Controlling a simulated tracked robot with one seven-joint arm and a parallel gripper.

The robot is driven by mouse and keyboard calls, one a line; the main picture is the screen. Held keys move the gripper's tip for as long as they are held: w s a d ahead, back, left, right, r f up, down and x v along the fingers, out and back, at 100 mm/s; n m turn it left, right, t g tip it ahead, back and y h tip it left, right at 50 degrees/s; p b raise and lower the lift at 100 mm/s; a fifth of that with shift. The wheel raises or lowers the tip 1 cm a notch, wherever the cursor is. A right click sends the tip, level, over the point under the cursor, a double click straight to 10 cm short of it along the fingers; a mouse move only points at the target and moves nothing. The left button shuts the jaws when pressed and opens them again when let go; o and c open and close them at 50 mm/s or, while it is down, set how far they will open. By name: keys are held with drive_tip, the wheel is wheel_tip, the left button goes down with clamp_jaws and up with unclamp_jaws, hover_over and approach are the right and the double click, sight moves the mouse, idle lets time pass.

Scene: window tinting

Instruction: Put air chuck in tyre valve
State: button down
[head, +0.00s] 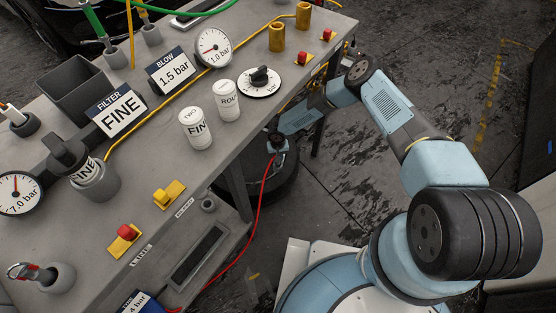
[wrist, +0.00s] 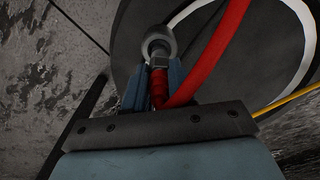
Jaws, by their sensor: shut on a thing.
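My gripper (wrist: 157,78) is shut on the air chuck (wrist: 158,52), a grey metal fitting with a round ring-shaped head and a red hose collar between the blue fingers. In the head view my gripper (head: 279,146) is small, beside the bench's front edge. The black tyre (wrist: 130,48), with a white ring, lies beyond the chuck in the wrist view. In the head view the tyre (head: 285,188) is partly hidden by the bench. The chuck's head overlaps the tyre in the picture; I cannot tell whether they touch. I cannot make out the tyre valve.
The red hose (head: 262,205) trails from the chuck down to the lower left. The grey bench (head: 225,150) carries gauges, labelled canisters, a dial and yellow-based red buttons. A yellow line (wrist: 290,98) crosses the wrist view's right side. Open dark floor (head: 350,180) lies right of the bench.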

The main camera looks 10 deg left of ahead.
drive_tip(key=shift+f, duration=1.3)
drive_tip(key=shift+f, duration=0.1)
drive_tip(key=c, duration=0.9)
unclamp_jaws()
drive_tip(key=shift+c, duration=0.2)
drive_tip(key=shift+r, duration=3.85)
